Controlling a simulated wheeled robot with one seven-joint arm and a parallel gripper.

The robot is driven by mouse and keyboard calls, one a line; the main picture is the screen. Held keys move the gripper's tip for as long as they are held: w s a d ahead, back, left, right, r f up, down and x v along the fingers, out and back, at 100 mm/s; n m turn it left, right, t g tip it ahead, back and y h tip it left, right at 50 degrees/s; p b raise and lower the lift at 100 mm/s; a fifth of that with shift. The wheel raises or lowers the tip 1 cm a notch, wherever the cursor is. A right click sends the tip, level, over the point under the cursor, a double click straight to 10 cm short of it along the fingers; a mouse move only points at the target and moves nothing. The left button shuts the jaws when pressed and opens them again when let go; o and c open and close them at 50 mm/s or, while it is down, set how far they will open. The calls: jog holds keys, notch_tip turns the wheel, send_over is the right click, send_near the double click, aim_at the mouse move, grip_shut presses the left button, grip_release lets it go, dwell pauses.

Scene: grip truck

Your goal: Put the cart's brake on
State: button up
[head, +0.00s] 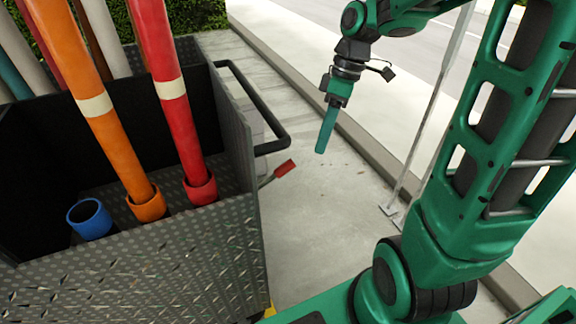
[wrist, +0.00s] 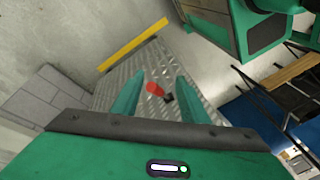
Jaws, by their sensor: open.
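The cart (head: 160,268) is a dark diamond-plate bin on the left of the head view. A brake lever with a red grip (head: 284,168) sticks out from its right side, low down and tilted slightly up. In the wrist view the red grip (wrist: 154,88) shows between my two fingers, against the cart's plated side (wrist: 205,65). My gripper (head: 320,150) hangs to the right of and above the lever, apart from it in the head view. In the wrist view my fingers (wrist: 160,75) are spread with nothing held. The lever's lower end is partly hidden.
A black push handle (head: 272,125) juts from the cart's right side, above the lever. Orange (head: 98,120) and red (head: 172,100) tubes stand in the bin. A pale post (head: 425,125) stands right of my gripper. Concrete ground (head: 320,215) is clear between cart and curb.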

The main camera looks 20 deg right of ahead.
aim_at(289, 160)
jog(key=w+a+f+n+y, duration=0.1)
jog(key=w+a+n, duration=0.3)
jog(key=w+n, duration=0.25)
jog(key=shift+g, duration=0.4)
jog(key=x, duration=0.7)
jog(key=s+x, duration=0.1)
jog(key=x, duration=0.3)
jog(key=shift+r, duration=0.1)
jog(key=shift+y, duration=0.3)
